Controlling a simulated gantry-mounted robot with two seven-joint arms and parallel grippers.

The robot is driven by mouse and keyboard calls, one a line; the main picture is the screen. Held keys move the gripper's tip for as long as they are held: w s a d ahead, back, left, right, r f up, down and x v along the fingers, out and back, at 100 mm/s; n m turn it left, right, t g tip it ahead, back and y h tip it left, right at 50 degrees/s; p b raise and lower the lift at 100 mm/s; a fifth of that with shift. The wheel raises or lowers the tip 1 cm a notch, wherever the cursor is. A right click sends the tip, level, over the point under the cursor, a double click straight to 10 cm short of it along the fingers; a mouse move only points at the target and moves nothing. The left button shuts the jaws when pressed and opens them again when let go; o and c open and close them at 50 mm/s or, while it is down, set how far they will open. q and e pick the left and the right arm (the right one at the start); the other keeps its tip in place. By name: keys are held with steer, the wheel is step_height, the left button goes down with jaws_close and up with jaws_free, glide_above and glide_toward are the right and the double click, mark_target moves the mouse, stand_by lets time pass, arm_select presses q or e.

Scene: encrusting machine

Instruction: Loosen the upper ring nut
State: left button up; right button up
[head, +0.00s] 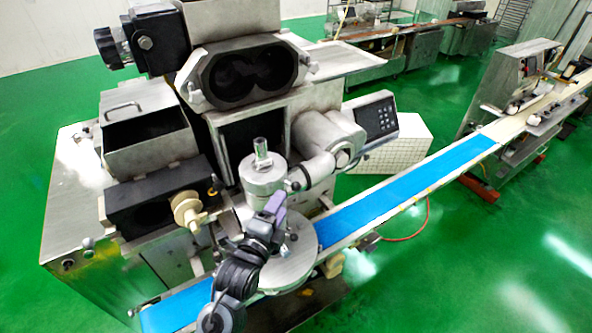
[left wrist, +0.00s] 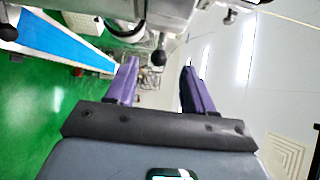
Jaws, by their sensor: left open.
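The upper ring nut appears to be part of the round steel assembly (head: 262,178) at the machine's middle in the head view, above a wide round plate (head: 290,262). I cannot make out its exact edges. In the left wrist view a steel part (left wrist: 115,8) crosses the top, with a black ball-ended handle (left wrist: 158,52) hanging from it. My left gripper (head: 275,203) is just in front of and below the steel assembly. Its two purple fingers (left wrist: 160,66) are open and apart, and the handle's ball shows between their tips. I cannot tell whether they touch it. My right gripper is not in view.
A blue conveyor belt (head: 400,192) runs from lower left to upper right under the assembly. A steel arm-like pipe (head: 322,160) and a control panel (head: 376,118) stand right of it. A beige knob (head: 188,211) sticks out at left. Green floor is free at lower right.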

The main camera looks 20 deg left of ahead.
mark_target(291, 186)
arm_select(q)
steer(key=w+p, duration=0.2)
steer(key=w, duration=0.8)
steer(key=shift+w+d+f, duration=0.1)
steer(key=shift+w, duration=0.2)
jaws_close()
